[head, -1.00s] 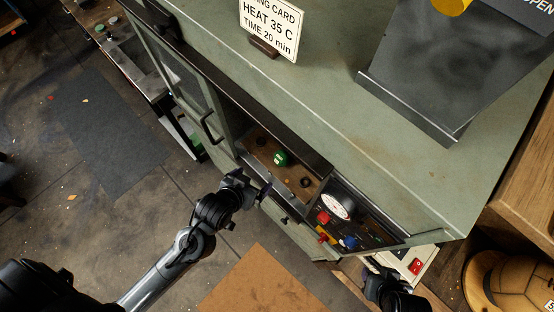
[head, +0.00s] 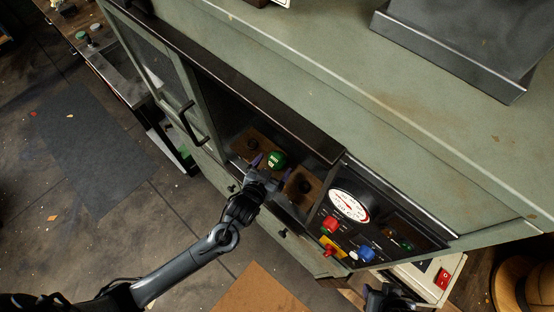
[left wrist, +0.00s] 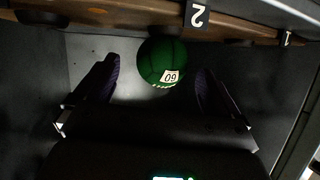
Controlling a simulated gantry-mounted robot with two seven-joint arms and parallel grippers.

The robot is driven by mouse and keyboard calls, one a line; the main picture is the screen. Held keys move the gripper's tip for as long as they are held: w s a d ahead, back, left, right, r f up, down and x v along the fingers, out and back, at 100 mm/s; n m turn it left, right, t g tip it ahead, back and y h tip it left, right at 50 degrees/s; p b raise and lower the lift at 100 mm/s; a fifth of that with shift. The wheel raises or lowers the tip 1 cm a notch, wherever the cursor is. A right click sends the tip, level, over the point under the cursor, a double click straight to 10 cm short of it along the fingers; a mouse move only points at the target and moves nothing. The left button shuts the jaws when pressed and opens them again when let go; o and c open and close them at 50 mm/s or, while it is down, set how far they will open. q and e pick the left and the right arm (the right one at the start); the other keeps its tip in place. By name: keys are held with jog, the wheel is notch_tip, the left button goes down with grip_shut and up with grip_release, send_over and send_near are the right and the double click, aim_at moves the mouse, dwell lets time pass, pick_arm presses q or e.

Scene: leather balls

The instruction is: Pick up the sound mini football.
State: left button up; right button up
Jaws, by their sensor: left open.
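A small green ball (head: 277,160) sits inside the open cabinet compartment, at a brown wooden rack (head: 254,141). In the left wrist view the ball (left wrist: 162,60) shows dark panel seams and a white tag with numerals. My left gripper (head: 272,168) is open and reaches into the compartment at the ball. In the left wrist view its two fingers (left wrist: 160,82) stand apart on either side, with the ball between and slightly beyond the tips. No finger visibly touches it. My right gripper (head: 388,298) is partly visible at the bottom edge; its jaws are unclear.
The green cabinet's door (head: 178,95) stands open at the left. A control panel with a gauge (head: 349,205) and coloured knobs is right of the compartment. The rack's edge bears a number 2 label (left wrist: 198,17).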

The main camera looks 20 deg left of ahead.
aim_at(279, 156)
pick_arm(q)
jog(key=shift+x, duration=3)
jog(key=shift+a+r, duration=0.1)
jog(key=c, duration=0.9)
jog(key=shift+c, duration=0.9)
jog(key=shift+r, duration=0.2)
